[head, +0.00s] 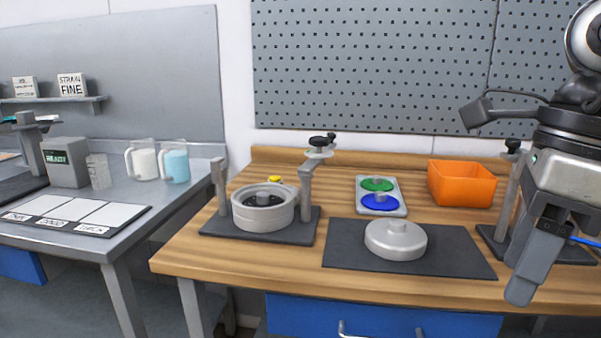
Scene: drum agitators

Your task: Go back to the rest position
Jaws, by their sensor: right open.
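My right gripper (538,255) is at the right side of the head view, in front of the wooden bench's right part. Its near finger shows and points down; nothing shows held in it. My left gripper is not in the head view. A round grey drum (263,208) sits in a dark stand (222,237) with two upright posts on the bench. A grey metal lid with a knob (396,239) lies on a dark mat (460,252), left of my right gripper and apart from it.
An orange bin (462,183) stands at the back right, beside a tray (400,210) with a green disc (377,184) and a blue disc (380,203). Another stand (501,235) is partly hidden behind my right arm. A grey side table (135,190) at left holds jugs (175,166) and a READY box (66,165).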

